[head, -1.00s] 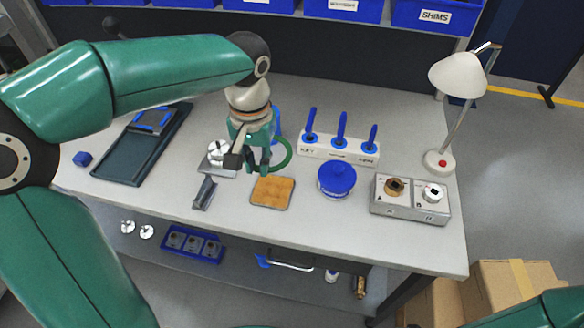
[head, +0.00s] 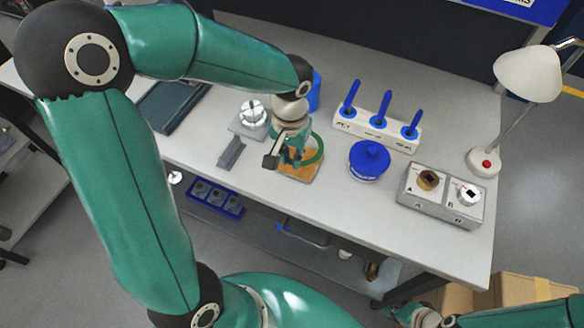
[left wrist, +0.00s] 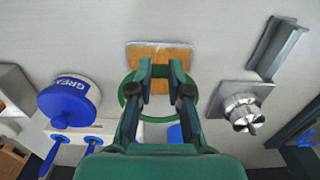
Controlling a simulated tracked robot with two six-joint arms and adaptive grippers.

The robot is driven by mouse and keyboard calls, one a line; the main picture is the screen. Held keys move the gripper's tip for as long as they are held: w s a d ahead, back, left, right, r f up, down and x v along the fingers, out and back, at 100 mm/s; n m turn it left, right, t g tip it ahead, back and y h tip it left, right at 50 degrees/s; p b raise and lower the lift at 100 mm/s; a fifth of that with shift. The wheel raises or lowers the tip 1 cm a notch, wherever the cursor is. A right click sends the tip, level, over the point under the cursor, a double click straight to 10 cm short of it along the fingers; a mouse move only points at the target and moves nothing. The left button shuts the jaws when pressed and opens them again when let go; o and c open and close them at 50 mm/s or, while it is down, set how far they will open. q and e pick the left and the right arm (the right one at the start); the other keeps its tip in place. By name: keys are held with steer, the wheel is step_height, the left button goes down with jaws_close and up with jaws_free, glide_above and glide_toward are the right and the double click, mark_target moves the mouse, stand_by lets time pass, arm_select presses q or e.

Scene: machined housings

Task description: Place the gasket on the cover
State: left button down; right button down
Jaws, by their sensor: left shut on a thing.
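The gasket is a thin green ring (head: 320,150); it also shows in the left wrist view (left wrist: 121,95). My left gripper (head: 289,163) is shut on it. In the left wrist view the fingers (left wrist: 161,66) hide part of the ring. In the head view the gripper and ring overlap a tan square pad (head: 304,175); their height above it is unclear. The pad also lies beyond the fingertips in the left wrist view (left wrist: 160,48). A silver round stepped part (head: 253,112) sits on a grey square plate; I cannot tell which thing is the cover.
A grey V-shaped block (head: 231,153) lies left of the pad. A blue-lidded tub (head: 369,162), a white rack (head: 378,131) with blue-handled tools, a metal fixture box (head: 438,198) and a lamp (head: 530,75) stand to the right. Bare table lies in front of the tub.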

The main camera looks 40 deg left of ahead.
mark_target(291, 177)
arm_select(q)
steer(key=shift+f, duration=2.75)
steer(key=c, duration=1.1)
jaws_free()
step_height(291, 177, up, 12)
steer(key=shift+r, duration=0.1)
